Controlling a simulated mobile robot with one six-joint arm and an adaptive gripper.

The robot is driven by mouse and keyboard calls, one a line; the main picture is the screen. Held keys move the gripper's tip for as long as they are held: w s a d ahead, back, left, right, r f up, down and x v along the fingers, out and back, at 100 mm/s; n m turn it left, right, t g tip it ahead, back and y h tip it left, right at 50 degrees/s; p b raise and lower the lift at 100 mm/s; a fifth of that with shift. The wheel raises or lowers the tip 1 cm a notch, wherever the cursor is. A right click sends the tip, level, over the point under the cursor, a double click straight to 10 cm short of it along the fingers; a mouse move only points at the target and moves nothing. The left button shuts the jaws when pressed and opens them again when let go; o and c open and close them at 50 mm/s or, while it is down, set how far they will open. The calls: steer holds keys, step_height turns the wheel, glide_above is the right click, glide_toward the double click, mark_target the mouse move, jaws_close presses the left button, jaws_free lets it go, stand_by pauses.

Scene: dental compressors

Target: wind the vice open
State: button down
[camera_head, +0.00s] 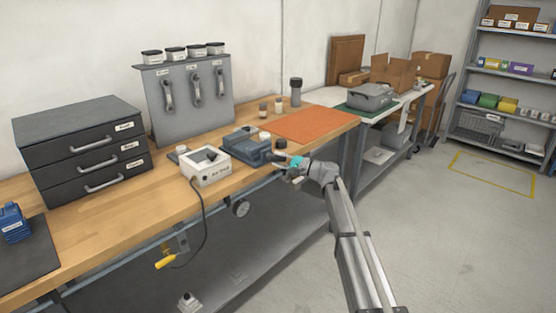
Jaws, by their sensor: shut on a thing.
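The blue-grey vice (240,141) sits on the wooden workbench (105,212), near its front edge. My gripper (285,163) reaches in from the right and is at the vice's right front end. It is shut on the vice handle. The handle is small here and mostly hidden by the fingers, so its angle cannot be told. The gap between the vice jaws is too small to read.
A white box (206,168) with a cable and yellow plug stands left of the vice. An orange mat (305,125) lies behind it to the right. A dark drawer cabinet (84,150) stands at left. The floor at right is clear.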

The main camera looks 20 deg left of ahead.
steer(key=shift+w, duration=0.2)
stand_by(0.7)
steer(key=c, duration=0.5)
jaws_free()
steer(key=shift+s, duration=0.1)
steer(key=shift+f+m, duration=0.1)
steer(key=shift+m, duration=0.2)
